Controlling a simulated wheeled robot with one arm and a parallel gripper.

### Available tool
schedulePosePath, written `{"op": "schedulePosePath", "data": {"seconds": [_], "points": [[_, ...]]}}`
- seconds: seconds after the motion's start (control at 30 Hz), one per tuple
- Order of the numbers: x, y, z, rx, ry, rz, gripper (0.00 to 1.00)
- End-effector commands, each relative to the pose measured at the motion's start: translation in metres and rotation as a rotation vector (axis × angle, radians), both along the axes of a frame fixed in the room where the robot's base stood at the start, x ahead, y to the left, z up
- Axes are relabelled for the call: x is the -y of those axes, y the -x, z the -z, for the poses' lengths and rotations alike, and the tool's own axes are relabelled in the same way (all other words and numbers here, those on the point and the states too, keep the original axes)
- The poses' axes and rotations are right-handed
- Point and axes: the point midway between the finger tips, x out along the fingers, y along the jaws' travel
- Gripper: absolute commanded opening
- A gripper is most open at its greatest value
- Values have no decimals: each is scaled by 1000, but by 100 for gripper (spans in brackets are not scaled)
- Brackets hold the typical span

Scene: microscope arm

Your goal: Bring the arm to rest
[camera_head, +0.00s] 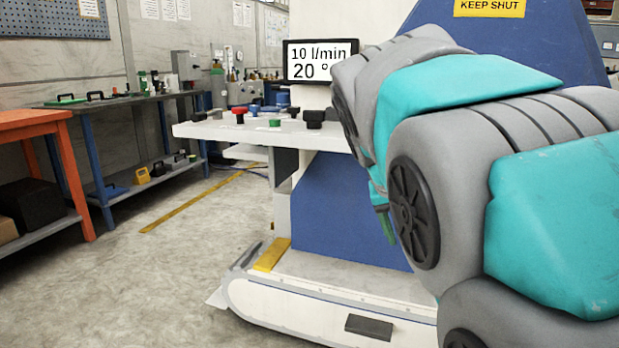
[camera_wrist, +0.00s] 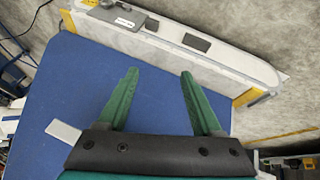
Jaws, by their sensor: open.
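My arm, grey and teal, fills the right side of the head view and is folded in front of the blue and white machine (camera_head: 335,215). My gripper (camera_wrist: 160,78) shows in the wrist view with its two green fingers apart and nothing between them. It faces the machine's blue panel (camera_wrist: 65,85) and the pale base ledge beyond. In the head view only a small green part of my gripper (camera_head: 386,224) shows below the arm; the rest is hidden behind the arm.
A white shelf (camera_head: 215,130) with several coloured knobs juts from the machine, below a display (camera_head: 321,61) reading "10 l/min" and "20 °". The machine's low white base (camera_head: 320,310) extends along the floor. An orange bench (camera_head: 35,117) stands at left. The floor between is clear.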

Motion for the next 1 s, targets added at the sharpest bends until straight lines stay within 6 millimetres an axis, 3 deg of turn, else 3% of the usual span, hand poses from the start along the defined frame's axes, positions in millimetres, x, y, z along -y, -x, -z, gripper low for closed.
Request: {"op": "schedulePosePath", "data": {"seconds": [0.1, 0.27, 0.4, 0.6, 0.8, 1.0], "points": [[12, 45, 38, -105, -48, -10, 67], [17, 107, 89, -236, -125, -35, 67], [12, 166, 133, -346, -202, -64, 67], [-5, 246, 183, -473, -303, -105, 67], [-17, 289, 208, -540, -358, -129, 67], [-19, 295, 212, -548, -367, -135, 67]]}}
